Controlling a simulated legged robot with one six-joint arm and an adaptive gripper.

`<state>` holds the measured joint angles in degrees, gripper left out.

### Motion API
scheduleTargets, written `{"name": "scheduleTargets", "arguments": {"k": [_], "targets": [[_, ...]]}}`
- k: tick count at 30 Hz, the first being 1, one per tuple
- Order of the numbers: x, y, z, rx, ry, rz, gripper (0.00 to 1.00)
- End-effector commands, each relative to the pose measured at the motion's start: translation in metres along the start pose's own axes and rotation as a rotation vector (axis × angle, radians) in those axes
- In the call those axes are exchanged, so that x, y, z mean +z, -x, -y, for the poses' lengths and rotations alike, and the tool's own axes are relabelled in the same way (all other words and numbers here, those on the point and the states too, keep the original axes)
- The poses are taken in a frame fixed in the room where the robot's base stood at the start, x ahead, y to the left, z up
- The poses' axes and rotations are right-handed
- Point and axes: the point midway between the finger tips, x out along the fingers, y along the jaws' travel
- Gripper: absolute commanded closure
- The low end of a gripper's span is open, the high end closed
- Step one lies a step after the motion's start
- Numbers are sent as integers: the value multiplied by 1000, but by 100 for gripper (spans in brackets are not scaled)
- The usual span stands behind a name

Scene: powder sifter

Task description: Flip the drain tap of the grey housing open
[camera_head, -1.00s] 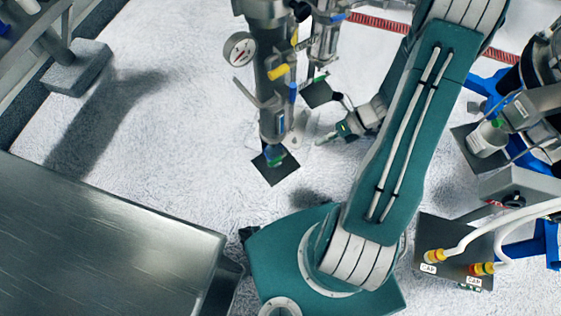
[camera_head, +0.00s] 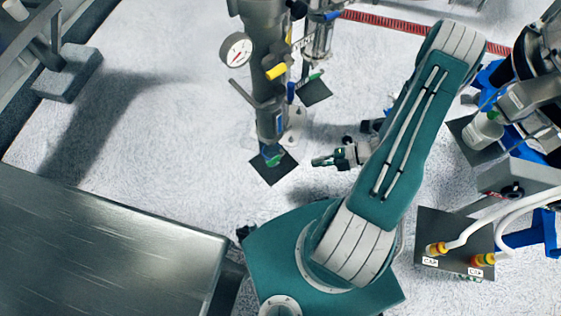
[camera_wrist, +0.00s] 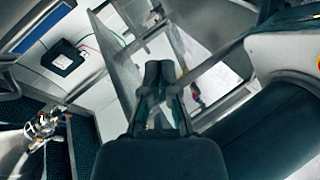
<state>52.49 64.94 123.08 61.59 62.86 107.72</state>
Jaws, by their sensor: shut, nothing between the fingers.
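The grey housing (camera_head: 268,100) is an upright cylinder left of my arm in the head view. It carries a yellow handle (camera_head: 277,71), a small blue handle (camera_head: 291,93) and a grey lever (camera_head: 242,92); I cannot tell for sure which is the drain tap. A green-and-blue fitting (camera_head: 272,156) sits at its lower end. My gripper (camera_head: 316,161) is to the right of that fitting, pointing left, apart from the housing. In the wrist view its fingers (camera_wrist: 160,70) are together with nothing between them.
A round gauge (camera_head: 236,49) sticks out left of the housing. A dark square plate (camera_head: 273,167) lies below it. A metal table (camera_head: 100,245) fills the lower left. Machinery and a hose panel (camera_head: 455,245) stand at the right. White floor between is clear.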

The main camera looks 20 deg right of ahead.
Motion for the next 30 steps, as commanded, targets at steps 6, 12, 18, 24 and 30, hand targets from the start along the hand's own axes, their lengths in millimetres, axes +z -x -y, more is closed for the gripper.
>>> {"name": "scheduleTargets", "arguments": {"k": [6, 12, 18, 24, 30], "targets": [[-1, -18, 0, -1, 0, -5, 100], [-2, -55, 0, -2, 0, -7, 100], [-1, -89, 0, -3, 1, -6, 100], [14, -116, 0, -2, 4, -4, 100], [26, -127, 0, -1, 3, -2, 100]]}}
